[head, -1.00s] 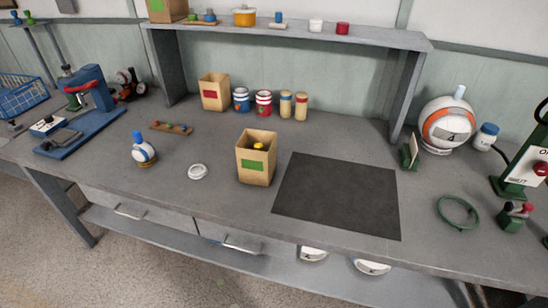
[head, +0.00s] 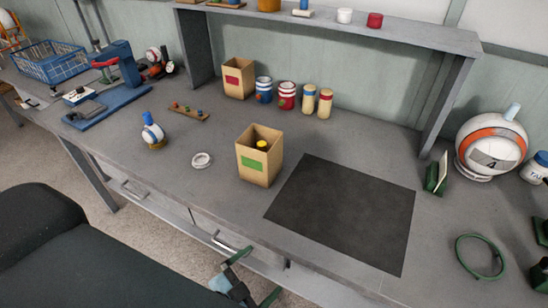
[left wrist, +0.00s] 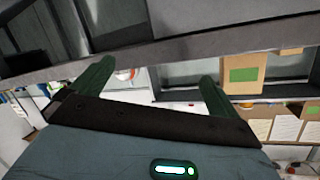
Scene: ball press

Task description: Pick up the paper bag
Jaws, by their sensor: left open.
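The tan paper bag with a green label (head: 258,167) stands upright and open-topped on the grey workbench, at the left of a dark mat. A yellow-topped item (head: 262,145) shows inside it. My left gripper (head: 256,277) is low at the bench's front edge, below and apart from the bag, with its fingers spread and empty. In the left wrist view, both green fingers stand wide apart with nothing between them. A tan box shape with a green label (left wrist: 242,75) shows there at the upper right; I cannot tell whether it is the same bag. My right gripper is out of view.
A second tan bag with a red label (head: 239,78) stands behind, beside striped cans (head: 286,96). The dark mat (head: 345,213) is clear.

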